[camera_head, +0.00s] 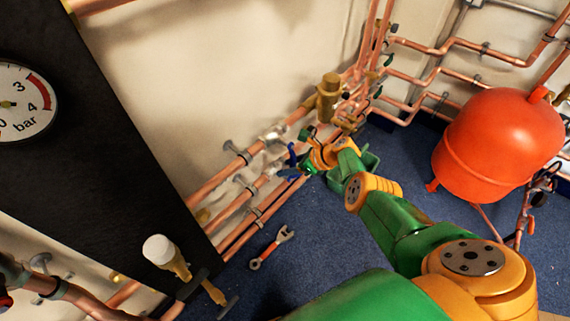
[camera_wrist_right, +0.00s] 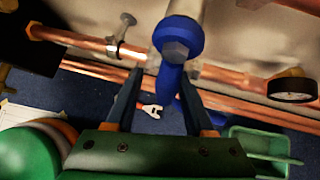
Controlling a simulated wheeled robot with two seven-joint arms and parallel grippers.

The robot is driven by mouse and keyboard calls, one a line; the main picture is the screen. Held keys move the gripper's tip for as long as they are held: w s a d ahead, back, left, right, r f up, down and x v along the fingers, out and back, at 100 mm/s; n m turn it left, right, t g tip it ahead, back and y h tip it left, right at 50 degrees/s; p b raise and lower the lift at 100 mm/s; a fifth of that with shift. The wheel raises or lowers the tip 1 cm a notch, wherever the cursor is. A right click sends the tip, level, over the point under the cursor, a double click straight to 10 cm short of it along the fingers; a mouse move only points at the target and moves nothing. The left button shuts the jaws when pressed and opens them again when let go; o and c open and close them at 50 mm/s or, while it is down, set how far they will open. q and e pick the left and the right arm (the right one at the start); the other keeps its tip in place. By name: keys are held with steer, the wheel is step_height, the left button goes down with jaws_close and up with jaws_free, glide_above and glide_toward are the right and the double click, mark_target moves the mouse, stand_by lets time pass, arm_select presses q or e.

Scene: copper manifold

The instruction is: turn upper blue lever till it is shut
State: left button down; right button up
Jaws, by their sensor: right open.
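A blue lever (camera_head: 292,154) shows on the copper manifold in the head view, with more blue (camera_head: 289,172) just below it, close to my gripper. In the right wrist view one blue lever (camera_wrist_right: 178,32) is large, with a grey bolt at its hub and its handle hanging down between my fingers. I cannot tell for sure that it is the upper one. My right gripper (camera_wrist_right: 162,78) is open, one dark finger on each side of the handle, with no clear grip on it. In the head view the right gripper (camera_head: 306,168) is small and partly hidden. My left gripper is out of view.
Copper pipes (camera_head: 237,165) run along the wall beside the lever. A wrench (camera_head: 271,248) lies on the blue floor. A green tray (camera_wrist_right: 262,142) and a round gauge (camera_wrist_right: 291,88) are at the right in the wrist view. A red tank (camera_head: 500,140) stands at the right.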

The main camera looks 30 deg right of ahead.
mark_target(294, 165)
steer(key=p+v, duration=0.4)
steer(key=v, duration=0.1)
steer(key=shift+s+r, duration=0.1)
steer(key=shift+r, duration=0.35)
steer(key=shift+d+f, duration=0.1)
steer(key=shift+f, duration=0.05)
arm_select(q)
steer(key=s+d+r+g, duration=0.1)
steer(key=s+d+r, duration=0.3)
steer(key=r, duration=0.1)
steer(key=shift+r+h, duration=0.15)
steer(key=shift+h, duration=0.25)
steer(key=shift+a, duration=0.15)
